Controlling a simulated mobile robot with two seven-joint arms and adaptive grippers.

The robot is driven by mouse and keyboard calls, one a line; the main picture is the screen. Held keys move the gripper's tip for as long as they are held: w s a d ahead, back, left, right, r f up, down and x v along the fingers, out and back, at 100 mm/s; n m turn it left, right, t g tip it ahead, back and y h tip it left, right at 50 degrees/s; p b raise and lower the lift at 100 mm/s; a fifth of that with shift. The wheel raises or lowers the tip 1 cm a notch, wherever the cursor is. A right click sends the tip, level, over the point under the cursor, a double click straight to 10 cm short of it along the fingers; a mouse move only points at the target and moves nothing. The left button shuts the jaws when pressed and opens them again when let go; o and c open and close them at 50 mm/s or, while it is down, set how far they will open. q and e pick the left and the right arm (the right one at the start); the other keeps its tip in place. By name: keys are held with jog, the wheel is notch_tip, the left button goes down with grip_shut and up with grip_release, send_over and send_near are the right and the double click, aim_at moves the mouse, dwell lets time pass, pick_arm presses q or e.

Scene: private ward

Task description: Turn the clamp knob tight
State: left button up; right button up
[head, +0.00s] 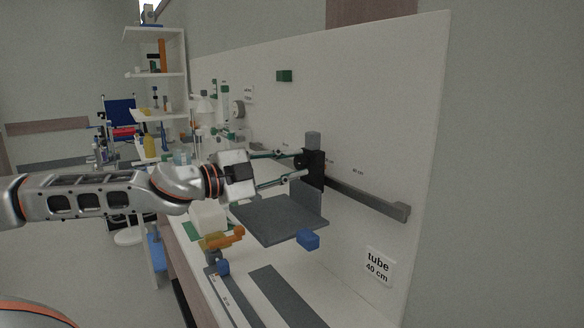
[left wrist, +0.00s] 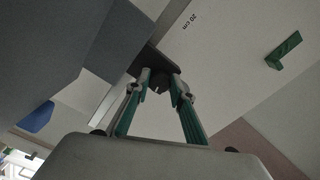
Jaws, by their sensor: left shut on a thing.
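A black clamp (head: 316,172) sits on the grey rail (head: 365,194) fixed to the white wall panel. A grey post shows above it. My left gripper (head: 301,165) reaches it from the left with its two green fingers. In the left wrist view the fingertips (left wrist: 161,82) are at the dark clamp (left wrist: 152,58), shut on its knob. The knob itself is mostly hidden between the fingertips, so I cannot tell how far it is turned. My right gripper is not in view.
A grey plate (head: 278,220) stands out below the clamp, with a blue block (head: 308,239) at its front edge. An orange part (head: 222,239) is at the bench's left. A green block (head: 284,76) is high on the panel. A "tube 40 cm" label (head: 378,265) hangs lower right.

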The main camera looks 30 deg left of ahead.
aim_at(296, 161)
pick_arm(q)
jog(key=m+b, duration=0.1)
jog(key=m, duration=0.5)
jog(key=shift+r+m, duration=0.1)
jog(key=shift+m, duration=1)
jog(key=shift+r, duration=0.1)
jog(key=o, duration=1.1)
jog(key=shift+w, duration=0.1)
jog(key=shift+v, duration=3.75)
